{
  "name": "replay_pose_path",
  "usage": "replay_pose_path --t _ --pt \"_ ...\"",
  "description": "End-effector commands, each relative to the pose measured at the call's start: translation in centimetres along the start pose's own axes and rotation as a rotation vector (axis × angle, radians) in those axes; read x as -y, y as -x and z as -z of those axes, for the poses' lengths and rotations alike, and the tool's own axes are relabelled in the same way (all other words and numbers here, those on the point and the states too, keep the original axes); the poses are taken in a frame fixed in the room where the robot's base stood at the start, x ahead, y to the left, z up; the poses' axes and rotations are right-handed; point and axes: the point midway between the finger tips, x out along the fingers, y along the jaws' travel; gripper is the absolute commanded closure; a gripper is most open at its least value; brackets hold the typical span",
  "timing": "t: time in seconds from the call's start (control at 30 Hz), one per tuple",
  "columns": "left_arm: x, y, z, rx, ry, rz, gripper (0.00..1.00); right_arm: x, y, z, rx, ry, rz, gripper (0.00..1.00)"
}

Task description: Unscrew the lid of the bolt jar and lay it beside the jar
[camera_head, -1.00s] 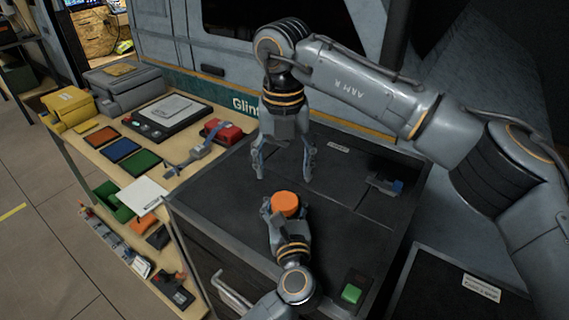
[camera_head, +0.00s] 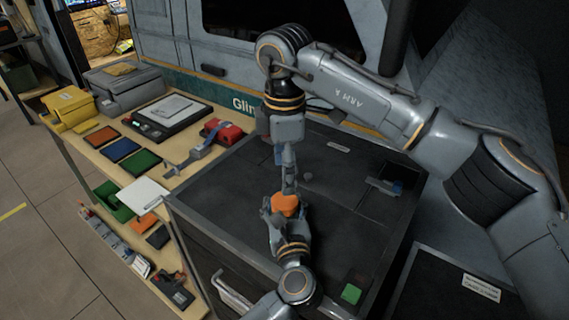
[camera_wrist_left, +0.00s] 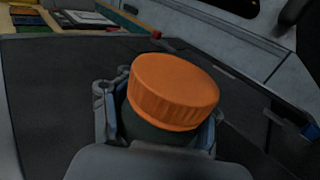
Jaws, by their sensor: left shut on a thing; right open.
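The bolt jar has a ribbed orange lid (camera_head: 286,203), which also fills the middle of the left wrist view (camera_wrist_left: 174,90). The lid sits on the dark jar body (camera_wrist_left: 150,126), which is mostly hidden by my left gripper (camera_head: 281,217). That gripper is shut around the jar body below the lid, over the dark cabinet top. My right gripper (camera_head: 289,188) points down right above the lid, open and seen edge-on, so one finger covers the other. I cannot tell whether its fingertips touch the lid.
The dark cabinet top (camera_head: 235,190) is mostly clear around the jar. A small blue and grey item (camera_head: 385,186) lies to the right, and a green button (camera_head: 351,293) is near the front. A wooden shelf at left holds a red item (camera_head: 224,132) and several coloured pieces.

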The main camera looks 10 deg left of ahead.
Motion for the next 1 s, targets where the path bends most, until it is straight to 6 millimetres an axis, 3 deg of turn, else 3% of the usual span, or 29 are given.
replay_pose_path --t 0.4,0.83,1.0 --pt "0.0 0.0 0.0 -0.001 -0.001 0.000 1.00 0.0 -6.1 0.0 0.000 0.001 0.002 0.30" --pt "0.0 0.0 0.0 -0.001 0.000 0.000 1.00 0.0 -7.2 0.0 0.000 0.002 -0.001 0.30" --pt "0.0 0.0 0.1 -0.001 0.000 0.000 1.00 0.0 -7.2 0.0 0.000 0.002 0.000 0.63"
